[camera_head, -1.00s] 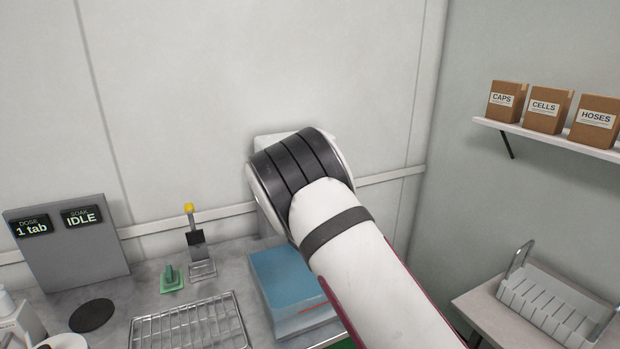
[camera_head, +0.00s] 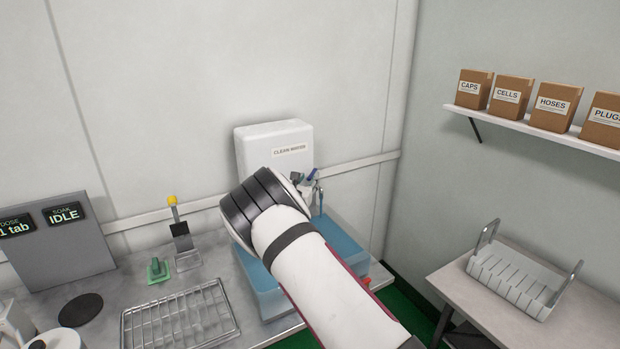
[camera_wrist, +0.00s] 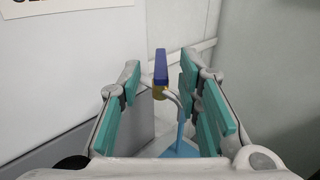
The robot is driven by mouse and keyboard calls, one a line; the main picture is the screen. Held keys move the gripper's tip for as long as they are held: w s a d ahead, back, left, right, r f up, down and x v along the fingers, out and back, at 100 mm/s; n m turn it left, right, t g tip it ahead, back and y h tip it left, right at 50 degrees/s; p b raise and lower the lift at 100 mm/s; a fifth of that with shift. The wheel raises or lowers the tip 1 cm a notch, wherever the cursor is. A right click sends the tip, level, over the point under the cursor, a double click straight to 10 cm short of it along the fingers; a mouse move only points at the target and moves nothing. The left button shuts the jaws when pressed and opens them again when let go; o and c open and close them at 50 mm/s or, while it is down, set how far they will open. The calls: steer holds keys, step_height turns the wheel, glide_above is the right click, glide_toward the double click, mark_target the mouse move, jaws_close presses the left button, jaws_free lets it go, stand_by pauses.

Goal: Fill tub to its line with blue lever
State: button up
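The white clean-water tank (camera_head: 262,145) hangs on the wall. The blue lever (camera_wrist: 160,68) stands on a yellow-brass tap with a curved spout, at the tank's lower right. My gripper (camera_wrist: 159,92) is open, with teal pads on either side of the lever; I see no clear contact. In the head view my arm hides most of the gripper (camera_head: 303,183). The translucent blue tub (camera_head: 343,238) sits below the tap, partly behind my arm. Its fill line and water level cannot be made out now. Light blue also shows below the spout in the wrist view.
A wire rack (camera_head: 180,318), a green-based piece (camera_head: 158,270) and a yellow-topped stand (camera_head: 180,230) are on the counter left of the tub. A grey panel (camera_head: 60,250) reads IDLE. A side table at right holds a white rack (camera_head: 515,283); boxes line the shelf above.

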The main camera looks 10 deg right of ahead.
steer(key=shift+x, duration=1.6)
jaws_close()
